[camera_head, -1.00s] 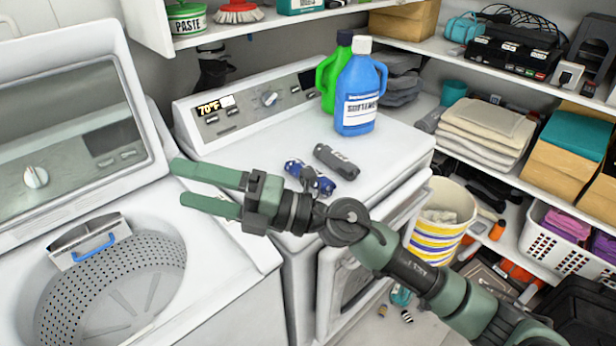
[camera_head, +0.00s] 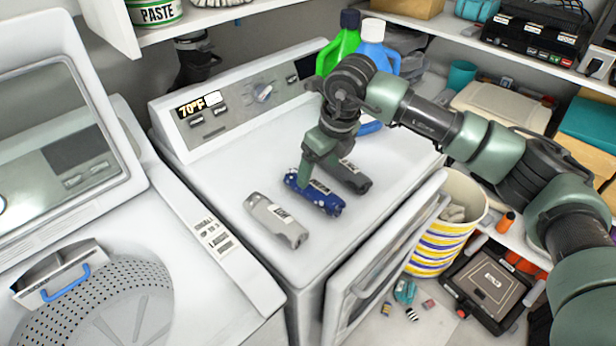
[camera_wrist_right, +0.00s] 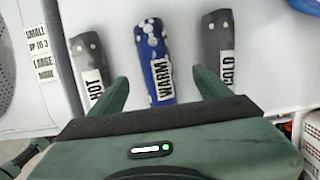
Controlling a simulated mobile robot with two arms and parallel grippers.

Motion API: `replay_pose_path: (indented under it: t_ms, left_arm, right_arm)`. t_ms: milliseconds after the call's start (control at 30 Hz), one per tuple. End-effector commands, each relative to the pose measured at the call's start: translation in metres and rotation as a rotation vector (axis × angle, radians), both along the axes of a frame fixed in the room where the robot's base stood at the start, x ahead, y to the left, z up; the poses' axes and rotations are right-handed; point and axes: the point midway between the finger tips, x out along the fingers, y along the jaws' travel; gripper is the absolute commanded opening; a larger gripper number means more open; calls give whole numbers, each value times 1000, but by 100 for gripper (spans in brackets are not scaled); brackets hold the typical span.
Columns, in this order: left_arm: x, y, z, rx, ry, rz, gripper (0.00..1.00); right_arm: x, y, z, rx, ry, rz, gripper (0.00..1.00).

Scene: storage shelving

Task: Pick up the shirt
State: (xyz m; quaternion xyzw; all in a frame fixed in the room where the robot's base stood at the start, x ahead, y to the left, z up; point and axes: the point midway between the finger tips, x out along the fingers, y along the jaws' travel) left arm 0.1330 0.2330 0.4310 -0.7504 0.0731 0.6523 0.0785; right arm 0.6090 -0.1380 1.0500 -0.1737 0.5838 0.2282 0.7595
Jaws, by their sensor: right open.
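Three rolled cloth bundles, which may be folded shirts, lie side by side on the white dryer top: a light grey one (camera_head: 275,222), a blue patterned one (camera_head: 327,204) and a dark grey one (camera_head: 354,180). In the right wrist view they carry the labels HOT (camera_wrist_right: 90,62), WARM (camera_wrist_right: 154,40) and COLD (camera_wrist_right: 218,40). My right gripper (camera_head: 318,172) points down over the blue bundle. In the wrist view its open fingers (camera_wrist_right: 160,82) stand either side of the blue bundle's near end. I cannot tell whether they touch it. My left gripper is out of view.
The dryer top (camera_head: 225,172) has free room around the bundles. Green (camera_head: 343,45) and blue (camera_head: 372,45) jugs stand behind my arm. The open washer (camera_head: 100,300) is at left. A striped bin (camera_head: 445,225) stands at right, below shelves with boxes.

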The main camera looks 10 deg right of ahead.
Motion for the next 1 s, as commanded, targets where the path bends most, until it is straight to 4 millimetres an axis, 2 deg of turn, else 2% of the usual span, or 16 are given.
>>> replay_pose_path:
  t_ms: [67, 233, 300, 367, 467, 667, 800, 1000]
  left_arm:
    - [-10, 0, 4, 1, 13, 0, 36]
    - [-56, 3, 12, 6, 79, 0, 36]
    - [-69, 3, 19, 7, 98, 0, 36]
    - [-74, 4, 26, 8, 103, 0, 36]
    - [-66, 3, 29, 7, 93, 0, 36]
    - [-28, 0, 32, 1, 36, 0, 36]
    - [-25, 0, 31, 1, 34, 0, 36]
    - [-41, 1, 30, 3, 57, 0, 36]
  right_arm:
    - [1, 2, -7, 0, 3, 1, 78]
    - [5, 5, -25, 1, 4, 3, 78]
    - [8, 7, -34, 2, 6, 1, 78]
    - [10, 8, -43, 1, 7, 2, 78]
    - [14, 10, -58, 3, 4, 3, 78]
    - [17, 12, -69, 4, 0, 3, 78]
    - [16, 12, -69, 4, 0, 4, 78]
    - [16, 12, -69, 3, 1, 4, 22]
